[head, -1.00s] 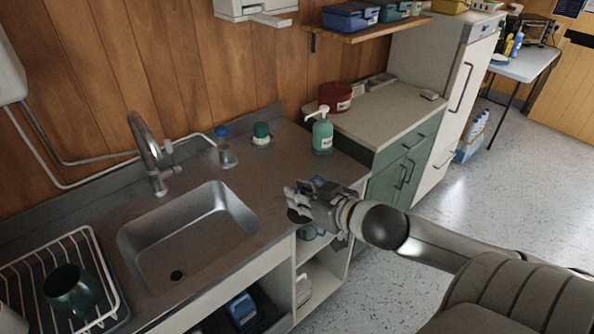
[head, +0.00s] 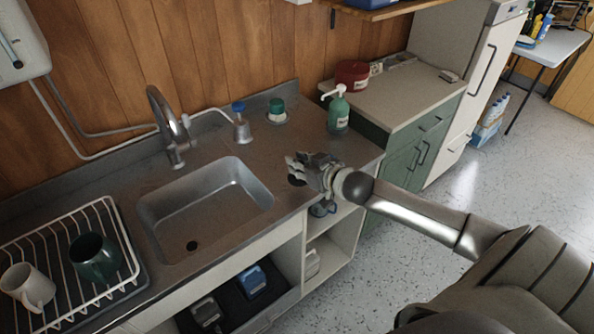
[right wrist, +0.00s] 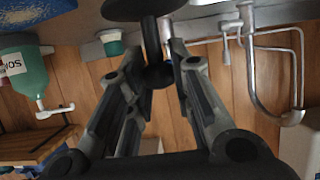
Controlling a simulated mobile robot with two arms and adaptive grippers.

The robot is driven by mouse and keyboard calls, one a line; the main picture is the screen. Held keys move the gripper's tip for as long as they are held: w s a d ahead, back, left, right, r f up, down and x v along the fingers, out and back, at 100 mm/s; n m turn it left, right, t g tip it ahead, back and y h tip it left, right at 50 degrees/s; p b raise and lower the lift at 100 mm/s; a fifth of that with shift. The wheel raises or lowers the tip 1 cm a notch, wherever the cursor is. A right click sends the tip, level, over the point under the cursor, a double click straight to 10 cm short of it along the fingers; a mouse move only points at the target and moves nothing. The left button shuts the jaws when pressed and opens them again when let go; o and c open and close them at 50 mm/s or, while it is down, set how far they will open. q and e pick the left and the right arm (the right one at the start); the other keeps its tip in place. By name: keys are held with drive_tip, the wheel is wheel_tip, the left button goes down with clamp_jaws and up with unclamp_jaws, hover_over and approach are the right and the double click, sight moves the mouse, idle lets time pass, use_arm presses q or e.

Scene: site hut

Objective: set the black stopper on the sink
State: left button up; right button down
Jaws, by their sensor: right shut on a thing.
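The black stopper (head: 296,181) shows as a dark disc under the fingertips of my right gripper (head: 299,168). In the right wrist view the stopper (right wrist: 144,9) has a wide black disc and a knob, and my right gripper (right wrist: 158,72) is shut on the knob. The gripper holds it near the counter's front edge, to the right of the sink. I cannot tell the exact gap to the counter. The steel sink (head: 160,214) is an empty basin with a dark drain hole (head: 193,245). My left gripper is not in view.
A curved tap (head: 160,110) stands behind the sink. A dish rack (head: 122,226) with two mugs is left.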

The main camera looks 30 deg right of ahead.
sight(292, 179)
drive_tip(key=shift+w+d+f, duration=0.25)
drive_tip(key=shift+w+f, duration=0.75)
drive_tip(key=shift+f, duration=0.25)
wheel_tip(292, 179, down, 2)
drive_tip(key=shift+f+p, duration=0.1)
drive_tip(key=shift+p, duration=0.5)
drive_tip(key=shift+f, duration=0.35)
drive_tip(key=shift+f, duration=0.1)
drive_tip(key=shift+f, duration=0.15)
drive_tip(key=c, duration=1.3)
unclamp_jaws()
drive_tip(key=shift+s+r, duration=0.15)
drive_tip(key=shift+r, duration=0.05)
